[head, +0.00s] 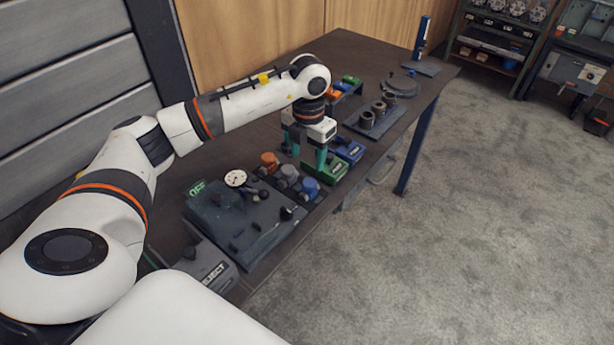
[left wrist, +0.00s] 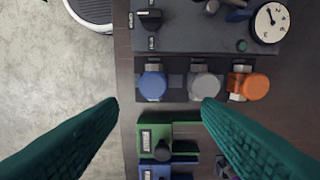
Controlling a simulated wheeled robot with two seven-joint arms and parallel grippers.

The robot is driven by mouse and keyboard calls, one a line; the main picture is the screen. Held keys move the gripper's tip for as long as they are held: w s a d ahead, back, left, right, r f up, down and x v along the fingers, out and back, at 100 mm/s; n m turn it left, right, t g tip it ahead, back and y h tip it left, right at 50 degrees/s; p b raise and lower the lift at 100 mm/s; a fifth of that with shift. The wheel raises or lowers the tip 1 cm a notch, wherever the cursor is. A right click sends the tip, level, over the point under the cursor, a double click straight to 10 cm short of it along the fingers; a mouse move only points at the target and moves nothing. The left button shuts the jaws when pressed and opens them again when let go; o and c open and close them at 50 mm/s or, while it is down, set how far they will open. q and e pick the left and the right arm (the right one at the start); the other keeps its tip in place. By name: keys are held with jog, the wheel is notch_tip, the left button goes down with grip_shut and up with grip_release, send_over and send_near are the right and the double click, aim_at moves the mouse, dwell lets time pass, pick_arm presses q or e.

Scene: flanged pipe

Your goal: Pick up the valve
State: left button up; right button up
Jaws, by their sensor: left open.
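Three capped fittings that look like valves stand in a row on a dark strip: an orange one (head: 268,159), a grey one (head: 288,173) and a blue one (head: 310,188). I cannot tell which is the task's valve. In the left wrist view the blue fitting (left wrist: 152,85), grey fitting (left wrist: 204,86) and orange fitting (left wrist: 250,87) lie ahead of the fingertips. My left gripper (head: 306,157) points down over the table beyond the row, beside the green and blue blocks. It is open and empty, with teal fingers spread wide in the left wrist view (left wrist: 161,106).
A dark panel (head: 245,218) with a white dial gauge (head: 235,178) stands nearer me. A green block (head: 333,169) and a blue block (head: 350,152) sit by the gripper. Open floor (head: 460,230) lies right of the table.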

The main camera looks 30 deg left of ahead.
aim_at(310, 182)
pick_arm(q)
jog(key=shift+s+d+f+p, duration=0.35)
jog(key=shift+s+d+f, duration=0.4)
jog(key=shift+f, duration=0.25)
jog(key=shift+w+a+f, duration=0.15)
jog(key=shift+f, duration=0.8)
jog(key=f, duration=0.1)
jog(key=f+p, duration=0.1)
jog(key=f, duration=0.1)
jog(key=f+p, duration=0.1)
jog(key=f, duration=0.1)
jog(key=shift+w+a, duration=0.15)
jog(key=shift+w, duration=0.15)
jog(key=shift+f, duration=0.2)
jog(key=shift+c, duration=1.1)
jog(key=c, duration=1)
pick_arm(e)
jog(key=s+d+r, duration=0.3)
jog(key=s, duration=0.1)
jog(key=shift+s+g, duration=0.25)
jog(key=shift+g, duration=0.05)
jog(key=shift+d, duration=0.1)
